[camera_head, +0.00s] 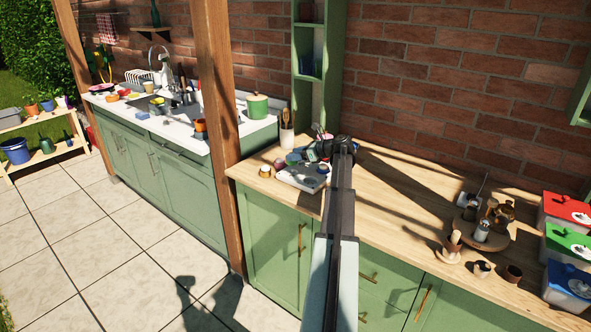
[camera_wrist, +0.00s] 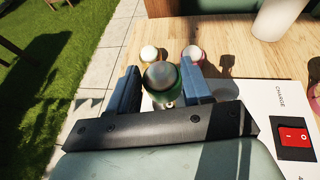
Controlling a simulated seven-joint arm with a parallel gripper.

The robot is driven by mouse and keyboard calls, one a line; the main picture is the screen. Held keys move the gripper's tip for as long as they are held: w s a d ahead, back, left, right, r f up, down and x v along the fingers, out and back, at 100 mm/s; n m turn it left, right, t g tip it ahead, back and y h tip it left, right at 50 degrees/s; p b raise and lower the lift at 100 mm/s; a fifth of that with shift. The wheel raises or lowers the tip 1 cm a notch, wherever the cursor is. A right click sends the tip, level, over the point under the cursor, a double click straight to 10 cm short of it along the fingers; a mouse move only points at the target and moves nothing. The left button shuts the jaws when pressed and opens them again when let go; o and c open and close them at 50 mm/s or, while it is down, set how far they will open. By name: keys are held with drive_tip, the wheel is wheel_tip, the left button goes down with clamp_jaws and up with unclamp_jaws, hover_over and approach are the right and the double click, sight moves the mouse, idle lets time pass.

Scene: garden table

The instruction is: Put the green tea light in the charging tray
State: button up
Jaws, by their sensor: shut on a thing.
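The green tea light (camera_wrist: 160,76), a dark green cup with a pale dome, is between the two fingers of my gripper (camera_wrist: 160,86) in the wrist view. My gripper is shut on it. The charging tray (camera_wrist: 262,98) is white, with the word CHARGE and a red switch, just right of the fingers. In the head view the charging tray (camera_head: 293,181) lies on the wooden counter, left of my arm, with several small things on it. My gripper (camera_head: 325,150) is at the tray's far side there; the held light cannot be made out.
Two more tea lights, one amber (camera_wrist: 149,54) and one reddish (camera_wrist: 192,54), stand beyond the held one. A utensil holder (camera_head: 287,137) stands behind the tray. A round wooden board (camera_head: 483,237) with jars and several lidded boxes (camera_head: 567,243) are far right. Mid-counter is clear.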

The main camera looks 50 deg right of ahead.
drive_tip(key=shift+f, duration=2.9)
drive_tip(key=shift+f, duration=0.15)
drive_tip(key=o, duration=1)
drive_tip(key=shift+s+d+r, duration=0.1)
drive_tip(key=shift+s+r, duration=0.1)
drive_tip(key=shift+r, duration=0.05)
drive_tip(key=v, duration=1.1)
drive_tip(key=shift+s+r, duration=0.15)
drive_tip(key=shift+s, duration=0.1)
